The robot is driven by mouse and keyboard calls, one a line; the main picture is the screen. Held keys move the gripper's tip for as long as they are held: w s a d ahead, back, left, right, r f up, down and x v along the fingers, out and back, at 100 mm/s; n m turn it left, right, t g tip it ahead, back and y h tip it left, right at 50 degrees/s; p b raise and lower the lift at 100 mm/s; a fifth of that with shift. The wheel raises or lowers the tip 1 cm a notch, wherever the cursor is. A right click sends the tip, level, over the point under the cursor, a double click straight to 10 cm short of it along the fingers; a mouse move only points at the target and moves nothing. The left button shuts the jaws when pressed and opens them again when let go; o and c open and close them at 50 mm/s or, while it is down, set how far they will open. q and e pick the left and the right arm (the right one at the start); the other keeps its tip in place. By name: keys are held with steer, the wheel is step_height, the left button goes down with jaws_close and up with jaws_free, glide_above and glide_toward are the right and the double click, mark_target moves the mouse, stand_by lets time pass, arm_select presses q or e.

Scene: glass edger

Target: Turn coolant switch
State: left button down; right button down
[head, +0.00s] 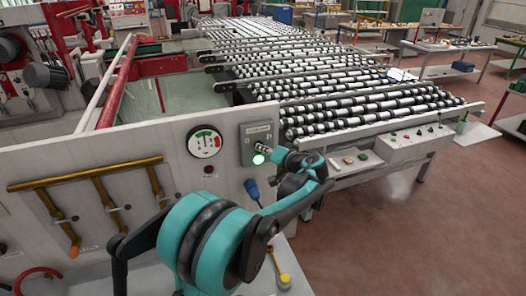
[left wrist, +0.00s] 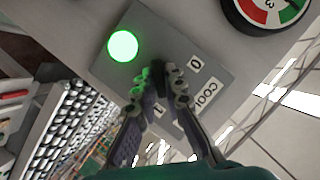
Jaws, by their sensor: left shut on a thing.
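The coolant switch box (head: 257,136) is a grey plate on the light panel in the head view, with a glowing green lamp (head: 258,159) at its lower part. In the left wrist view the box (left wrist: 185,55) shows tilted, with a lit green lamp (left wrist: 122,46) and labels reading 0, 1 and "COOL". My left gripper (head: 270,152) is at the box. In the left wrist view its fingers (left wrist: 160,82) are shut around the small dark switch knob (left wrist: 158,68), mostly hidden between them. The knob's exact angle is hard to tell. My right gripper is not in view.
A round gauge (head: 205,142) is left of the box. Brass pipes with valves (head: 90,180) are further left, and a blue plug-like part (head: 252,189) is just below. A roller conveyor (head: 330,85) and a small control panel (head: 405,140) stand behind and right. Floor at right is clear.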

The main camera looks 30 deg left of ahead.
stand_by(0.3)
arm_select(q)
steer(key=c, duration=1.6)
jaws_free()
steer(key=shift+d, duration=0.1)
steer(key=v, duration=1.2)
steer(key=s+f+m+h+b, duration=0.3)
steer(key=s+f+h+b, duration=0.45)
steer(key=s+f, duration=0.7)
steer(key=s+d+f+h+b, duration=0.2)
steer(key=s+d+f+b, duration=0.2)
steer(key=f, duration=0.4)
steer(key=s+d+f+m+t+h+b, duration=0.1)
steer(key=s+d+f+h+b, duration=0.2)
steer(key=f, duration=0.6)
steer(key=s+d+b, duration=0.2)
steer(key=d, duration=0.1)
steer(key=shift+s+h+b, duration=0.3)
steer(key=shift+h+b, duration=0.05)
